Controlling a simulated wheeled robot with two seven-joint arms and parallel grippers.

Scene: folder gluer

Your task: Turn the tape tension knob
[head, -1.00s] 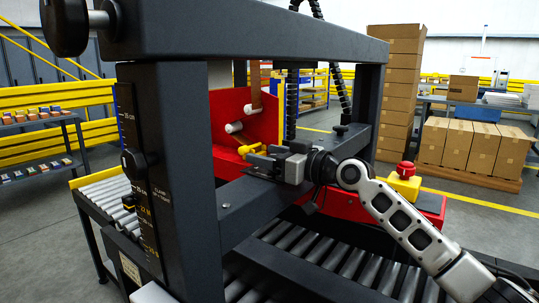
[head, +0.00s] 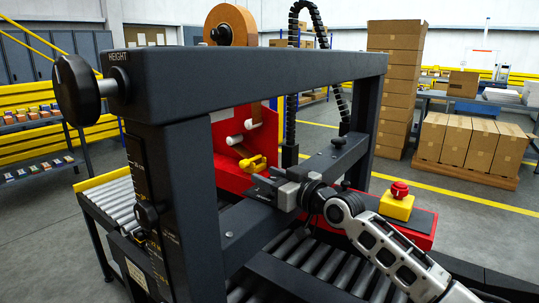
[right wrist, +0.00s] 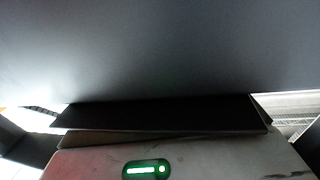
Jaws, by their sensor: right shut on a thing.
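My right gripper (head: 262,184) reaches in from the right at the dark crossbeam (head: 250,222) of the machine. It is shut on a small part there, taken as the tape tension knob, which the fingers mostly hide. A yellow winged part (head: 257,162) on the red tape unit (head: 232,178) shows just behind the fingertips. The orange tape roll (head: 238,22) stands above the top beam. In the right wrist view a dark bar (right wrist: 165,115) lies across a close grey surface, and the knob cannot be made out. My left gripper is not in view.
The dark upright (head: 178,200) and top beam (head: 250,75) frame the working spot. A black height knob (head: 76,90) sticks out at left. A red emergency button (head: 399,189) on a yellow box stands right of my arm. Rollers (head: 330,262) lie below.

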